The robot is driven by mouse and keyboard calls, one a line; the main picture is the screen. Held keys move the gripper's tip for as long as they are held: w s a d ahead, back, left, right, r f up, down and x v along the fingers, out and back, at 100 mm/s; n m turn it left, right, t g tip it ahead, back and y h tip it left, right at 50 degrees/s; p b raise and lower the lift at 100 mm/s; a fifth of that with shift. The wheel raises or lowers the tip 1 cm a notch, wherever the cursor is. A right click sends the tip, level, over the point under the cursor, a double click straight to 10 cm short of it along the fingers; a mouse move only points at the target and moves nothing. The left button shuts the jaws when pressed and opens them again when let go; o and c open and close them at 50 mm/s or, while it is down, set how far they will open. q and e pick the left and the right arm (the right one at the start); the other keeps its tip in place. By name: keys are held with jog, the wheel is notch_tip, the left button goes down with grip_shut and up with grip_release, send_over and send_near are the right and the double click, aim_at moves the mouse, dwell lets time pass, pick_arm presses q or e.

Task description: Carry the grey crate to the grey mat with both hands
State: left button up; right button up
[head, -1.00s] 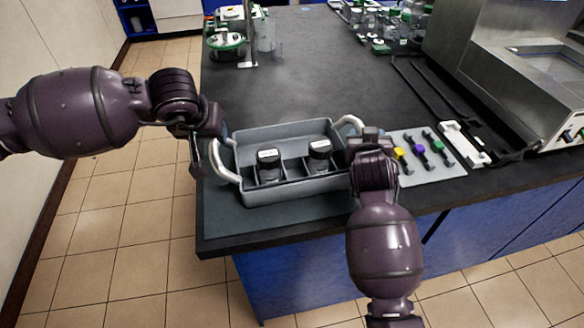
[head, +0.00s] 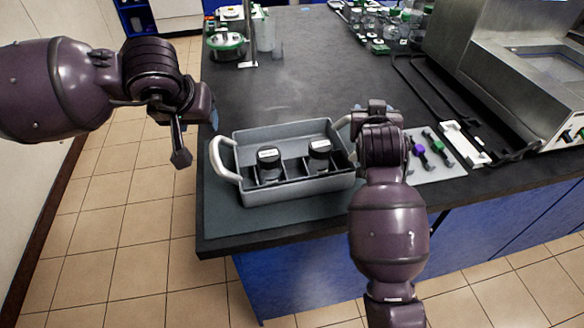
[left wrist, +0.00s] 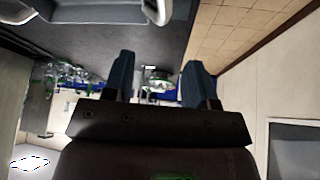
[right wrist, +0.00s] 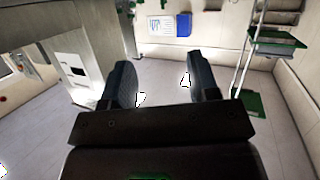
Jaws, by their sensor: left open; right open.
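The grey crate (head: 300,188) stands upright on the grey mat (head: 275,217) at the table's near left corner in the head view. It holds two dark jars (head: 269,164) with white labels. Its left white handle (head: 226,160) is free. It also shows at the top of the left wrist view (left wrist: 157,10). My left gripper (head: 197,138) is open and empty, up and left of that handle. My right gripper (head: 374,108) is open above the crate's right end, apart from the right handle (head: 343,122), which my arm partly hides.
A pale board with coloured-handled tools (head: 437,160) lies right of the crate, partly behind my right arm. A white rack (head: 464,143) and a steel machine (head: 530,80) stand farther right. Glassware (head: 385,25) sits at the back. The table behind the crate is clear.

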notch_tip(320, 180, up, 3)
jog(key=shift+r, duration=0.15)
dwell(0.5)
